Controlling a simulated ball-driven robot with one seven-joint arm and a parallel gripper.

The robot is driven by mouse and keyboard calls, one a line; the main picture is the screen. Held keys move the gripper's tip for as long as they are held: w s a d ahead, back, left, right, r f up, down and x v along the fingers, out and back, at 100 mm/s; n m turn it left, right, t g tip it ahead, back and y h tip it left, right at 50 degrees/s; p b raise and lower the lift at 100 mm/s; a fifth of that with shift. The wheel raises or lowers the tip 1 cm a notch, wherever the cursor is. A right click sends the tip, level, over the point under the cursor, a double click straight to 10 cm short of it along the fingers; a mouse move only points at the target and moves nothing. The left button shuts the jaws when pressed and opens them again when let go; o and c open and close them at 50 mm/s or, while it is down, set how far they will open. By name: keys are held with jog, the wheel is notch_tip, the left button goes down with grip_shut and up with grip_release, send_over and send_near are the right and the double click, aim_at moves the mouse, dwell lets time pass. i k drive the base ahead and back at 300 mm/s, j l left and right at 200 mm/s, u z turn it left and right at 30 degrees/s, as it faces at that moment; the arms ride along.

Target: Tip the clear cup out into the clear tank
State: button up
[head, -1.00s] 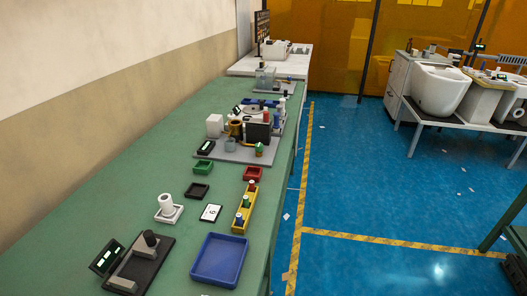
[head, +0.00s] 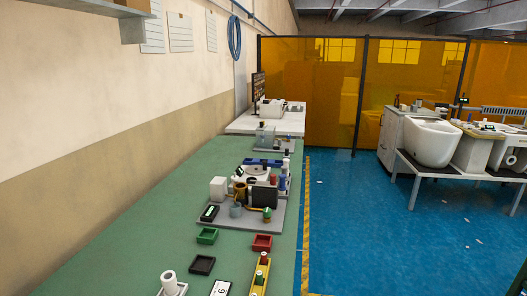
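A small see-through box that looks like the clear tank (head: 265,135) stands on a grey plate far down the green bench. A small greyish cup (head: 236,210) stands upright on a nearer grey board. I cannot tell whether it is the clear cup, and its contents are too small to make out. My gripper is not in view.
The green bench (head: 160,225) runs along the wall on the left. Green (head: 207,236), black (head: 202,265) and red (head: 262,242) trays stand on its near part.

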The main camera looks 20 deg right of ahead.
aim_at(235, 210)
jog(key=i+l+u, duration=0.1)
jog(key=i+l, duration=0.15)
jog(key=i+l+u, duration=0.15)
jog(key=l, duration=0.25)
jog(key=i+l+u, duration=0.1)
jog(key=i+l, duration=0.15)
jog(key=l, duration=0.15)
jog(key=i+l+u, duration=0.1)
jog(key=l, duration=0.25)
jog(key=i, duration=0.1)
